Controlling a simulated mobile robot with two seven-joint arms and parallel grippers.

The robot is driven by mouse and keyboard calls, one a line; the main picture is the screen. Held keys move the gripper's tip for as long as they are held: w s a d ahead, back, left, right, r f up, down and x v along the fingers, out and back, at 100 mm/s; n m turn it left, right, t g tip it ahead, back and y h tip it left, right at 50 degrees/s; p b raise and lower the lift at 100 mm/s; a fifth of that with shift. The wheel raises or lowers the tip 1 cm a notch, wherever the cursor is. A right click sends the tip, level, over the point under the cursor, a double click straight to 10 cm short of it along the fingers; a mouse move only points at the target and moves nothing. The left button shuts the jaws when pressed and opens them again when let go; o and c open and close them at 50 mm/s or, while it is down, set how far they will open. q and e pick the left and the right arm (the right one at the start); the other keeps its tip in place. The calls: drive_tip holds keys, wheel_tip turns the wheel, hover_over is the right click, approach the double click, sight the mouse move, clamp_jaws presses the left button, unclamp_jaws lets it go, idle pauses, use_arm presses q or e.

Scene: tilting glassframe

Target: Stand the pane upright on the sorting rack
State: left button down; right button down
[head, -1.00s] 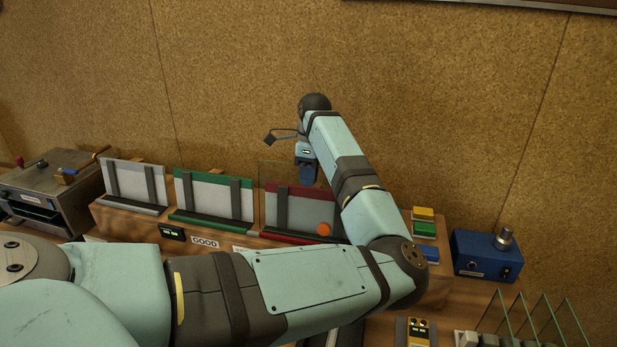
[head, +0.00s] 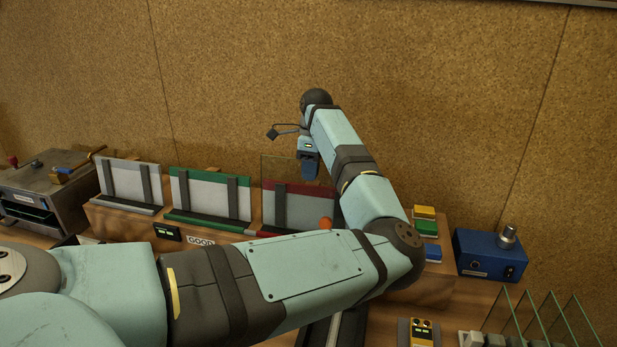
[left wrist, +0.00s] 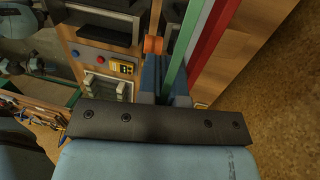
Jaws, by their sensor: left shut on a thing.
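My left gripper (head: 310,172) is shut on a clear glass pane (head: 281,171) at the pane's right part. The pane looks upright and its top shows above the red-topped back board (head: 299,188) of the sorting rack. In the left wrist view the gripper (left wrist: 166,88) has the pane's long green edge (left wrist: 190,45) between its fingers. The sorting rack (head: 114,222) is a wooden base with grey, green (head: 211,178) and red bays. My forearm hides the pane's lower edge and the red bay's foot, so I cannot tell whether the pane rests there. My right gripper is not in view.
An orange knob (head: 326,222) sits close by the red bay. A metal machine (head: 45,190) stands at the left. Coloured blocks (head: 425,224) and a blue box (head: 489,256) are at the right. Several glass panes (head: 530,318) stand at the lower right.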

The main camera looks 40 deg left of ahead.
use_arm(q)
drive_tip(key=w+f+b, duration=0.1)
drive_tip(key=w+a+f+b, duration=0.1)
drive_tip(key=w+f+b, duration=0.1)
drive_tip(key=f, duration=0.1)
drive_tip(key=shift+a+b, duration=0.3)
drive_tip(key=shift+b, duration=0.1)
idle(0.6)
drive_tip(key=shift+f+b, duration=0.2)
drive_tip(key=shift+b, duration=0.1)
drive_tip(key=c, duration=1.2)
unclamp_jaws()
drive_tip(key=shift+s, duration=0.1)
